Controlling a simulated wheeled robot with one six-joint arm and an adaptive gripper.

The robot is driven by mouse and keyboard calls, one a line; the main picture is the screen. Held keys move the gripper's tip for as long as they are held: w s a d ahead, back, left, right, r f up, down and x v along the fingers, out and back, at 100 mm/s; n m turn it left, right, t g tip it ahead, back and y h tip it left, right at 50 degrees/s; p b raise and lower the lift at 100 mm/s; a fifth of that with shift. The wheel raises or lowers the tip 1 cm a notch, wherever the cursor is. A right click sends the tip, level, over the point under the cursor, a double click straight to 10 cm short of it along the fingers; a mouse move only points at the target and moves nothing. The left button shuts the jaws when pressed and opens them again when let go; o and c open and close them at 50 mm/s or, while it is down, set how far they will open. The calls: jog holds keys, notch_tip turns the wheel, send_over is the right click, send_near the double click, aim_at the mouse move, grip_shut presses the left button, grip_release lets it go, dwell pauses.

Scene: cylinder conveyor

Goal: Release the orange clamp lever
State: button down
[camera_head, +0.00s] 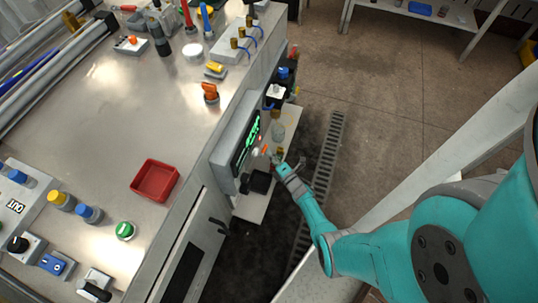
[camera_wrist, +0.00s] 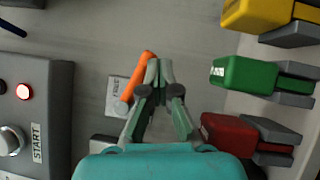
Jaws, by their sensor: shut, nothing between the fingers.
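The orange lever (camera_wrist: 138,75) shows in the wrist view as a slanted bar, just left of my gripper's fingertips. Its lower end is by a light grey base (camera_wrist: 117,88). My gripper (camera_wrist: 158,64) is shut and empty, its fingertips together to the right of the lever's upper part. I cannot tell whether the left finger touches the lever. In the head view my gripper (camera_head: 273,160) is small, low beside the side of the bench, and a small bit of orange (camera_head: 264,149) shows near it.
Yellow (camera_wrist: 257,15), green (camera_wrist: 243,75) and red (camera_wrist: 233,132) blocks with grey parts stand to the right in the wrist view. A grey panel (camera_wrist: 50,100) with a lit red button (camera_wrist: 23,91) is at left. The bench (camera_head: 110,110) holds a red tray (camera_head: 155,181).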

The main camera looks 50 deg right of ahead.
jog(key=shift+d+r+n, duration=0.1)
jog(key=shift+d+n, duration=0.05)
jog(key=shift+n, duration=0.25)
dwell(0.8)
dwell(0.5)
jog(key=v, duration=1.2)
jog(key=shift+f, duration=0.2)
